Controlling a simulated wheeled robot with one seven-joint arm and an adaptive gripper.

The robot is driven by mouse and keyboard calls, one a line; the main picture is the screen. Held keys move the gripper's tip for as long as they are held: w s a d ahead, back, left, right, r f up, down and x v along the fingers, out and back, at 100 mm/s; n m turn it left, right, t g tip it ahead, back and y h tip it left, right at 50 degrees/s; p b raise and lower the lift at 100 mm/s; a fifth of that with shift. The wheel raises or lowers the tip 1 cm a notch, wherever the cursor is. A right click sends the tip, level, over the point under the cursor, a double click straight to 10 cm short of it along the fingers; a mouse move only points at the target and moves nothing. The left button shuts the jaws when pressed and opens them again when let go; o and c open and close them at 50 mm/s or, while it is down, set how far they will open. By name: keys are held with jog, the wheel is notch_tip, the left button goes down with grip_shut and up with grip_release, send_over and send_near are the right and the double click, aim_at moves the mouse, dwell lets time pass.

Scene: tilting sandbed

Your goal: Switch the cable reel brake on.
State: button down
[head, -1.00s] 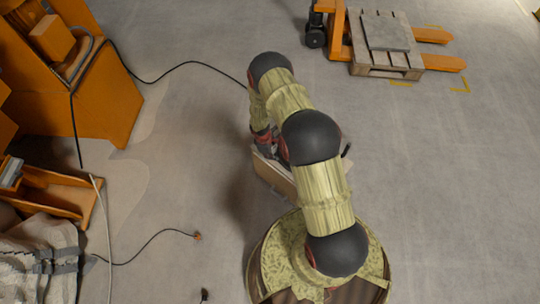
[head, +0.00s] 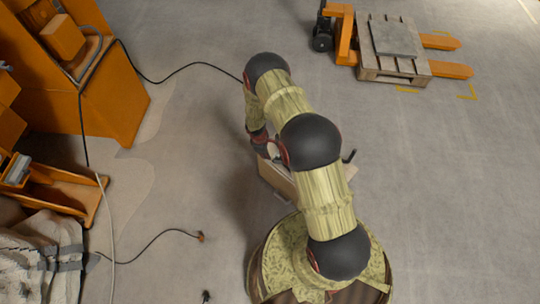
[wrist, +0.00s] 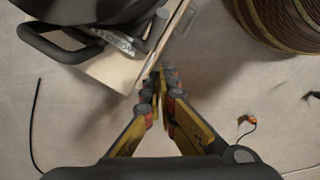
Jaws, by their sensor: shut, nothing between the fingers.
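The cable reel (wrist: 85,20) is at the upper left of the wrist view, a dark rounded drum with a black loop handle beside a pale board (wrist: 118,70). A small plate with lettering sits by the board. I cannot make out the brake clearly. In the head view the pale board (head: 277,180) shows beneath my arm, which hides most of the reel. A black crank-like part (head: 349,156) sticks out at its right. My gripper (wrist: 163,84) is shut and empty, its tips close beside the board's edge; contact cannot be told. The arm hides its fingers in the head view.
An orange machine (head: 115,100) stands at left, with a black cable running to the reel. An orange-ended plug (head: 200,237) lies on the floor; it shows in the wrist view (wrist: 247,120). A pallet (head: 395,72) on an orange pallet truck stands at upper right. Floor between is clear.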

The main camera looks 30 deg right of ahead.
jog(key=s+r+p, duration=0.2)
jog(key=s+r, duration=0.3)
jog(key=r, duration=0.2)
jog(key=shift+d+r, duration=0.3)
jog(key=shift+r, duration=0.1)
jog(key=shift+s, duration=0.1)
